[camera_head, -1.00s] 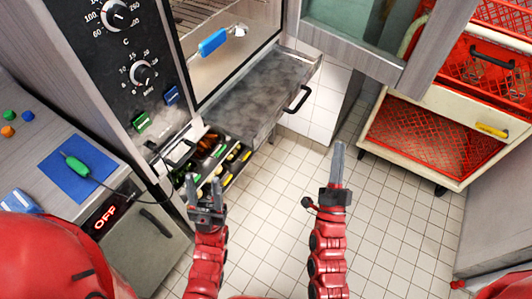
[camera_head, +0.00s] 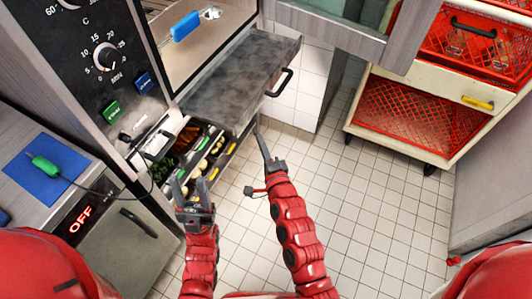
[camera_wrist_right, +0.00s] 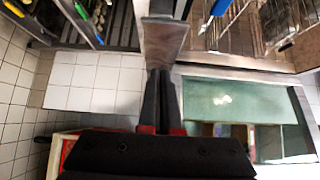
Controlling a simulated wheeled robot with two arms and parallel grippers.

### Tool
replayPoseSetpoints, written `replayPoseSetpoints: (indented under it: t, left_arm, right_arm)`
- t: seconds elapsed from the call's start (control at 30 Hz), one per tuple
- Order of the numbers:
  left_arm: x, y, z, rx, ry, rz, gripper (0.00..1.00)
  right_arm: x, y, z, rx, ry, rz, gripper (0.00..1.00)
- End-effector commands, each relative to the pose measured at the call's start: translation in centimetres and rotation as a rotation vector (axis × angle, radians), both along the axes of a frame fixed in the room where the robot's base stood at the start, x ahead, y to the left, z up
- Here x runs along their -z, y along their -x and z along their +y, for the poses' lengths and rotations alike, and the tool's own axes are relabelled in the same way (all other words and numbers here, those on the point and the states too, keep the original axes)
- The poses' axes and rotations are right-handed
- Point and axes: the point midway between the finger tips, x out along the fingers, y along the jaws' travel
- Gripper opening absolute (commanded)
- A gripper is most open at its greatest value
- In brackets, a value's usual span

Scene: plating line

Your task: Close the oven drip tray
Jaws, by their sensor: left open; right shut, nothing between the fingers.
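The oven drip tray (camera_head: 235,80) is a grey, stained metal tray pulled out below the oven chamber in the head view. Its black bar handle (camera_head: 280,83) is on its front edge. My right gripper (camera_head: 260,138) is shut and empty, its tips just in front of and below the tray's front corner, under the handle. Contact with the tray cannot be told. Its closed fingers also show in the right wrist view (camera_wrist_right: 160,98). My left gripper (camera_head: 191,184) is open and empty, lower left, in front of the food drawer.
The open oven door (camera_head: 340,32) extends right, above the tray. An open drawer of food bins (camera_head: 222,158) lies below the tray. A blue item (camera_head: 187,26) is in the oven. A cart with red crates (camera_head: 410,118) stands right. Tiled floor (camera_head: 350,200) is clear.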

Motion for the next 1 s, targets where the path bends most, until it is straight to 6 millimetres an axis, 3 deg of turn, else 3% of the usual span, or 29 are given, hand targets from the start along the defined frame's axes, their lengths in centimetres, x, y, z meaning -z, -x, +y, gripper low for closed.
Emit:
replayPoseSetpoints:
  t: [0.1,0.3,1.0]
  left_arm:
    - [-0.6,0.0,0.0,0.0,0.0,0.0,0.5]
    - [-1.5,0.0,0.0,0.0,0.0,0.0,0.5]
    - [-1.4,0.0,0.0,0.0,0.0,0.0,0.5]
  right_arm:
    - [-0.2,-2.2,0.8,-0.001,0.003,0.0,0.0]
    - [-0.2,-3.2,3.3,0.001,0.0,0.0,0.0]
    - [0.1,-3.9,5.1,0.0,0.001,0.0,0.0]
